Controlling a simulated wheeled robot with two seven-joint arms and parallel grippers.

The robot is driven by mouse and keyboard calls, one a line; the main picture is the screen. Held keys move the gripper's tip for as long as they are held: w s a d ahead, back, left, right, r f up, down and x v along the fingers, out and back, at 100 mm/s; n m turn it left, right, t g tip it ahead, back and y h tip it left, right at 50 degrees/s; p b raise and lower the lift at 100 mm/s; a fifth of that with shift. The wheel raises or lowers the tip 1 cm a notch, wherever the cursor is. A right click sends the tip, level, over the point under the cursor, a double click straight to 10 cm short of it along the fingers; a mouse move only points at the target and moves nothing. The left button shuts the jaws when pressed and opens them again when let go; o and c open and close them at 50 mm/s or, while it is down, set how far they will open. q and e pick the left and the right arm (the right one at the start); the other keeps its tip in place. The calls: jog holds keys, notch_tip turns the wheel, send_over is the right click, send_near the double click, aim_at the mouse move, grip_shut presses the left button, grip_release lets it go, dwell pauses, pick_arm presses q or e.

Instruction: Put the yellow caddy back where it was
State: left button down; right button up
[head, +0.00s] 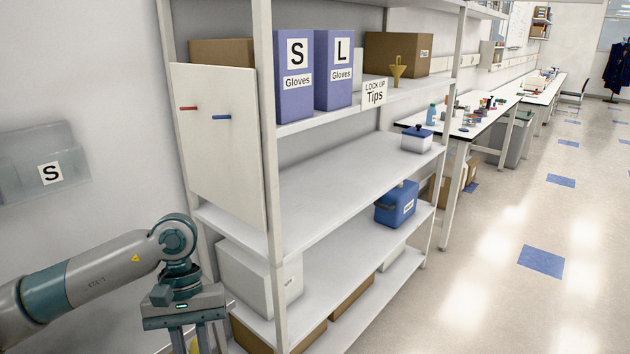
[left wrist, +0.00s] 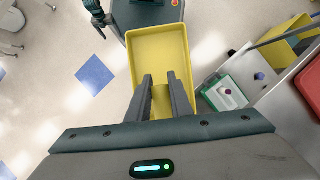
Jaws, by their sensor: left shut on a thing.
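The yellow caddy (left wrist: 160,48) is an open, shallow tray that looks empty in the left wrist view. My left gripper (left wrist: 158,78) is shut on its near end, and the fingers cover part of that end. In the head view my left gripper (head: 190,340) points down at the bottom edge, left of the shelf rack. Only a sliver of yellow shows beside its fingers there. A dark arm end that seems to be my right gripper (left wrist: 99,22) shows small at the top of the left wrist view; its jaws are unclear.
The shelf rack (head: 350,170) holds glove boxes, a blue container (head: 396,204) and cartons; its middle shelf is mostly clear. A clear wall bin marked S (head: 45,170) hangs at left. Another yellow item (left wrist: 278,50) and a green-edged white tray (left wrist: 228,92) show at right in the wrist view.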

pick_arm(q)
jog(key=m, duration=0.1)
jog(key=s+f+m+y, duration=0.1)
jog(key=shift+s+m, duration=0.15)
jog(key=shift+m, duration=0.25)
jog(key=shift+a, duration=0.1)
pick_arm(e)
jog(key=shift+s+f, duration=0.1)
jog(key=shift+s, duration=0.6)
jog(key=shift+w, duration=0.65)
jog(key=shift+s, duration=0.15)
jog(key=shift+s, duration=0.45)
jog(key=shift+w, duration=0.6)
